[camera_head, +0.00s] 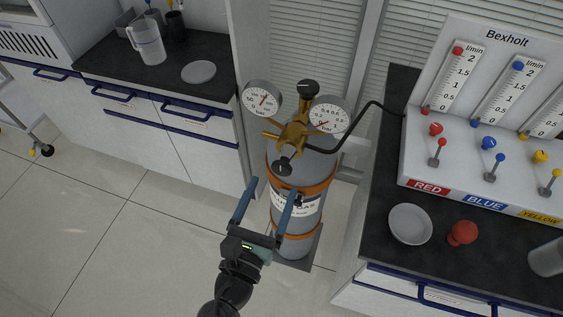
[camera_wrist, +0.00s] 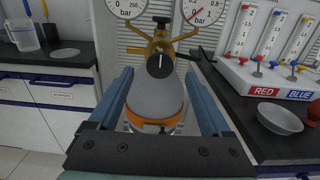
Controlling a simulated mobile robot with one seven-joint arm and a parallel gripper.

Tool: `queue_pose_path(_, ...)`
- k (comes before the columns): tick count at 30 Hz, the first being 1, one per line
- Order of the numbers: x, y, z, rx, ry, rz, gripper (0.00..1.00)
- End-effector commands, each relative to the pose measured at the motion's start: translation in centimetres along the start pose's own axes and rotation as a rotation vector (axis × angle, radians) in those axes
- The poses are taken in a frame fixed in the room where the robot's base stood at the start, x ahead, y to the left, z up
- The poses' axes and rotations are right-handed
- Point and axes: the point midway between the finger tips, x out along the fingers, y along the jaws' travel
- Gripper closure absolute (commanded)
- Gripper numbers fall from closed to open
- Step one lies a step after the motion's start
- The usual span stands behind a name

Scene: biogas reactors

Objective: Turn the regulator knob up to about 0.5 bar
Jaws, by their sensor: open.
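A brass regulator (camera_head: 296,134) sits on top of a grey gas cylinder (camera_head: 290,208) with orange bands. Its front black knob (camera_head: 282,168) faces me and shows a white mark in the wrist view (camera_wrist: 160,65). The right gauge (camera_head: 330,117) is marked in bar, and its red needle points to the lower left, near the low end; it is cut off at the top of the wrist view (camera_wrist: 203,8). The left gauge (camera_head: 262,98) has a larger scale. My gripper (camera_head: 272,188) is open and empty. Its blue fingers point towards the knob, apart from it, with the knob between and beyond them.
A second black knob (camera_head: 308,88) tops the regulator. A black hose (camera_head: 358,122) runs right to the Bexholt flowmeter panel (camera_head: 470,165). The right counter holds a white dish (camera_head: 410,224) and a red object (camera_head: 463,233). A left counter (camera_head: 170,75) holds a jug (camera_head: 148,42).

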Motion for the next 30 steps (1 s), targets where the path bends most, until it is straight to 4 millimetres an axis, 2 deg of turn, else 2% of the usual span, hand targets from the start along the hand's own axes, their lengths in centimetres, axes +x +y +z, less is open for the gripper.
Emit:
queue_pose_path(3, 2.5, 0.0, 0.2, 0.002, -0.002, -0.002, 0.18)
queue_pose_path(10, 5.7, -0.1, 0.1, 0.003, 0.000, -0.002, 0.18)
queue_pose_path(15, 6.6, -0.1, 0.0, 0.003, 0.001, -0.002, 0.18)
queue_pose_path(23, 6.7, -0.1, 0.0, 0.004, 0.001, -0.001, 0.18)
queue_pose_path(24, 6.7, -0.1, 0.0, 0.004, 0.001, -0.001, 0.19)
queue_pose_path(30, 6.7, 0.0, 0.0, 0.004, 0.001, -0.001, 0.55)
